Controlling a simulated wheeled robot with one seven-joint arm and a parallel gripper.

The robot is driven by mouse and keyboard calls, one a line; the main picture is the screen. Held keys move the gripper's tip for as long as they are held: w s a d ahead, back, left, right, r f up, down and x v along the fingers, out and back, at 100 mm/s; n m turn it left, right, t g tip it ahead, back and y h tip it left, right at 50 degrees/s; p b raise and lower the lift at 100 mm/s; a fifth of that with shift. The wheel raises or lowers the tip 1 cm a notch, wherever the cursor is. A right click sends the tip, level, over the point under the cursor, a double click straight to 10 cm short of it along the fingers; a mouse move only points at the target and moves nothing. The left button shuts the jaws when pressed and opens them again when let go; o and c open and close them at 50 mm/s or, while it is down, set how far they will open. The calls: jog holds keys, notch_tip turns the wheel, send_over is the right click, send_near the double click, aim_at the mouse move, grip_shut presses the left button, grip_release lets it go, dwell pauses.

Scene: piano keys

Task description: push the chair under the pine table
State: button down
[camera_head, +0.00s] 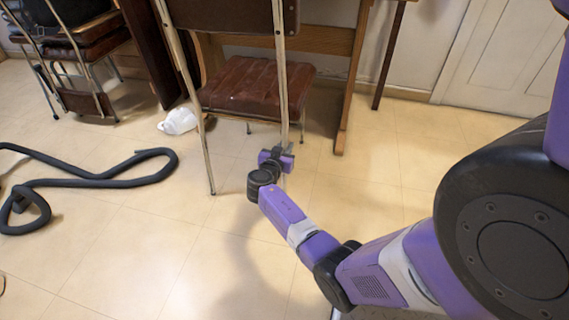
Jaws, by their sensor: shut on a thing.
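The chair (254,90) has a brown seat, a brown backrest and thin pale metal legs. It stands with its back towards me at the top middle of the head view. The pine table (343,88) is behind it, with a wooden leg and crossbar showing; its top is out of frame. The chair's seat is at least partly within the table's frame. My gripper (278,157) is shut on the chair's right rear leg, low down. The fingertips are small and partly hidden by the wrist.
A black hose (90,182) lies curled on the tiled floor at left. A white crumpled item (178,122) lies left of the chair. Another chair (85,45) stands at upper left. A white door (505,55) is at upper right.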

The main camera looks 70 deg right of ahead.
jog(key=shift+w+d+r+b, duration=0.15)
jog(key=shift+w+d+r, duration=0.1)
jog(key=shift+d, duration=0.3)
jog(key=shift+w+d+r+b, duration=0.1)
jog(key=shift+w+d, duration=0.1)
jog(key=shift+d, duration=0.4)
jog(key=shift+w+d+r+b, duration=0.15)
jog(key=shift+w+d+r, duration=0.1)
jog(key=shift+d, duration=0.3)
jog(key=w+d, duration=0.2)
jog(key=d, duration=0.8)
jog(key=shift+w, duration=0.4)
jog(key=shift+f, duration=0.1)
jog(key=c, duration=1)
grip_release()
jog(key=shift+s+f, duration=0.1)
jog(key=shift+a+f, duration=0.1)
jog(key=shift+s+a, duration=0.1)
jog(key=shift+a, duration=0.05)
